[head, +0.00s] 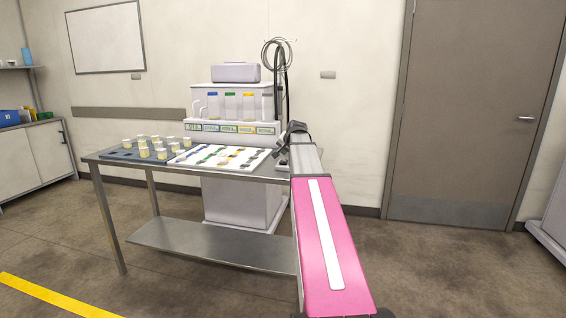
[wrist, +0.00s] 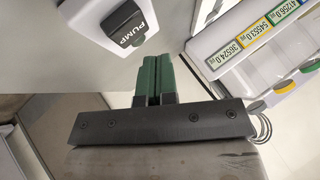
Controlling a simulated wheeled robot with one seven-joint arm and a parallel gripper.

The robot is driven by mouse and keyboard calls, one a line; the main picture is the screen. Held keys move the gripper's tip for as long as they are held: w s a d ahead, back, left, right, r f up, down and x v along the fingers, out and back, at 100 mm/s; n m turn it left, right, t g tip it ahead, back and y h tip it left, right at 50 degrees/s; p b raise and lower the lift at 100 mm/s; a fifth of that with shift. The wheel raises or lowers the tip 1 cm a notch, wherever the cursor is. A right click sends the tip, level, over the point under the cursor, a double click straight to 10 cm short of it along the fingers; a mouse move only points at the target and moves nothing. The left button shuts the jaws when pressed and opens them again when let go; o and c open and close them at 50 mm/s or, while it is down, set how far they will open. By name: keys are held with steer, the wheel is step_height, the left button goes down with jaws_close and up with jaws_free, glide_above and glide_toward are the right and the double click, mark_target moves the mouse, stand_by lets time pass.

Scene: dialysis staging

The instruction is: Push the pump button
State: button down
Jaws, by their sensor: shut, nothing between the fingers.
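In the head view, my gripper (head: 292,133) is at the right end of the steel table (head: 110,161).
A white machine (head: 232,103) with colour-capped bottles and a label strip (head: 232,128) stands behind the table. Sample cups (head: 160,153) and a white tray of small parts (head: 222,158) lie left of my arm. Cables (head: 284,70) hang from a pole close behind my gripper.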

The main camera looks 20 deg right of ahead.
mark_target(285, 161)
steer(key=shift+r, duration=2.7)
